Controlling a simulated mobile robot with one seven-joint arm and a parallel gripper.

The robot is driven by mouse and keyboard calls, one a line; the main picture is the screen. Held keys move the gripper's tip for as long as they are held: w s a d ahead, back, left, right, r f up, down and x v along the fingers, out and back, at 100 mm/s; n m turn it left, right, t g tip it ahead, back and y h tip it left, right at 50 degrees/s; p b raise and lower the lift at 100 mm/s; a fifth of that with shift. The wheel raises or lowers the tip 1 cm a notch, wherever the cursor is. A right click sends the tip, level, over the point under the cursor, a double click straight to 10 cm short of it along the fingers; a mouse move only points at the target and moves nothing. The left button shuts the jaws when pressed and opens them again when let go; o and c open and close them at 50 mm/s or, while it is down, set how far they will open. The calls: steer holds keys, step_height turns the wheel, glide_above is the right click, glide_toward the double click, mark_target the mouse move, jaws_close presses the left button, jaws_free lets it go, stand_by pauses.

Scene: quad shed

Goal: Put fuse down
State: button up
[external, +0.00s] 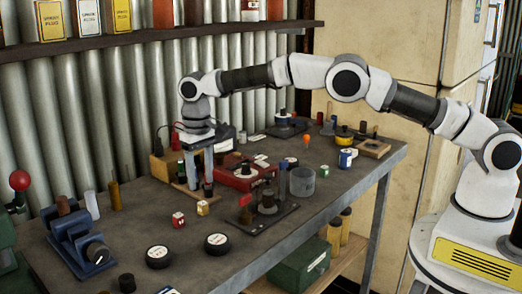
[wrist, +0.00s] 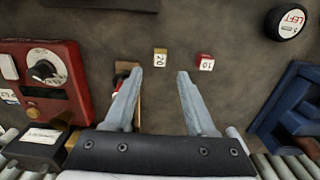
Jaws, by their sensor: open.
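The small blocks marked with numbers look like fuses, but I cannot be sure. A yellow block marked 20 (wrist: 160,54) and a red block marked 10 (wrist: 205,62) sit on the bench past my fingertips in the wrist view. In the external view the yellow block (external: 202,208) and red block (external: 178,219) stand in front of my gripper (external: 196,187). My gripper is open, pointing down, low over a wooden strip (external: 186,196). Nothing shows between the fingers in the wrist view (wrist: 160,74). The left finger partly hides the strip and a red and black item on it.
A red box with a dial (wrist: 43,82) stands left in the wrist view. A blue vise-like tool (external: 80,240) and round black pucks (external: 158,257) lie at the front left. A grey cup (external: 303,182) stands to the right. Bare bench surrounds the two blocks.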

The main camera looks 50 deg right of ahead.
mark_target(203, 202)
steer(key=s+d+r+t, duration=0.1)
steer(key=d+r, duration=0.4)
steer(key=r, duration=0.3)
steer(key=s+d+r, duration=0.1)
steer(key=d+r, duration=0.3)
steer(key=r, duration=0.5)
steer(key=s+d+r+t+y, duration=0.1)
steer(key=s+d+r+t, duration=0.1)
steer(key=s+d+r, duration=0.75)
steer(key=s+d+r+t, duration=0.1)
steer(key=s+d, duration=0.6)
steer(key=s, duration=0.4)
steer(key=s+d+f, duration=0.2)
steer(key=s+f, duration=0.1)
steer(key=s, duration=0.4)
steer(key=s+d+f+t+h, duration=0.1)
steer(key=s+d+f, duration=0.2)
steer(key=s, duration=0.5)
steer(key=shift+s+d+f+t, duration=0.2)
steer(key=shift+d+f+t, duration=0.1)
steer(key=shift+f, duration=0.1)
steer(key=shift+f, duration=0.1)
